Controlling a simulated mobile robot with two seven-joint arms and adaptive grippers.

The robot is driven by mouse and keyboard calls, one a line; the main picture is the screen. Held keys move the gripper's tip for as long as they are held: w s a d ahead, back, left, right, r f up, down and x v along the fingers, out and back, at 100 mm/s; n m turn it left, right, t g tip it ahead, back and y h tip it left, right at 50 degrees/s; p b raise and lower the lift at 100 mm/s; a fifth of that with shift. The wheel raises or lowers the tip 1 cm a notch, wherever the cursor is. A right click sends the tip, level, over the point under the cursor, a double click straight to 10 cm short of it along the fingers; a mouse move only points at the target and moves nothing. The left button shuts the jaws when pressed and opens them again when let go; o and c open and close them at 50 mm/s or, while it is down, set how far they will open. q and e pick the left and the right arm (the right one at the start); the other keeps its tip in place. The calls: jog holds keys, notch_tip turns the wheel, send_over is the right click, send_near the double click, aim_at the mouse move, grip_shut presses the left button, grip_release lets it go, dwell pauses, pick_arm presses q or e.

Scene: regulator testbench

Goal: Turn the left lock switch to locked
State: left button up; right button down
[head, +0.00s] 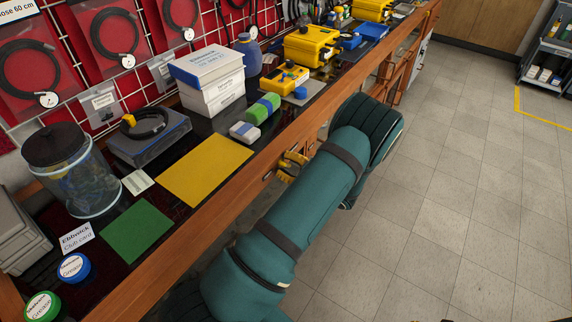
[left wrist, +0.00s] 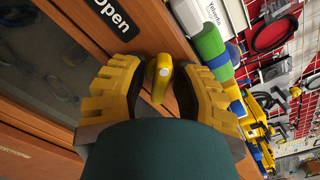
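The lock switch (left wrist: 162,76), a yellow handle with a pale dot, is on the wooden front of the bench in the left wrist view. A black sign reading "Open" (left wrist: 113,17) is beside it. My left gripper (left wrist: 160,90) has its two yellow fingers on either side of the switch, with a gap visible on both sides. In the head view my left gripper (head: 291,166) is at the bench's front face, and the switch cannot be made out there. My right gripper is out of view.
The bench top holds a yellow mat (head: 205,170), a green mat (head: 136,232), a glass jar (head: 75,172), white boxes (head: 215,91) and yellow devices (head: 312,45). The wooden front edge (head: 180,240) runs close to my left arm. The tiled floor (head: 440,200) at right is clear.

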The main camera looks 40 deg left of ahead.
pick_arm(q)
grip_shut()
jog(key=m+p, duration=0.2)
jog(key=m, duration=0.1)
jog(key=shift+r+m, duration=0.15)
jog(key=shift+m, duration=0.25)
jog(key=m+p, duration=0.3)
jog(key=m, duration=0.2)
jog(key=m+p, duration=0.1)
jog(key=m, duration=0.3)
jog(key=shift+m+p, duration=0.35)
jog(key=shift+m, duration=0.05)
jog(key=m+p, duration=0.1)
jog(key=m, duration=0.3)
jog(key=shift+s, duration=0.1)
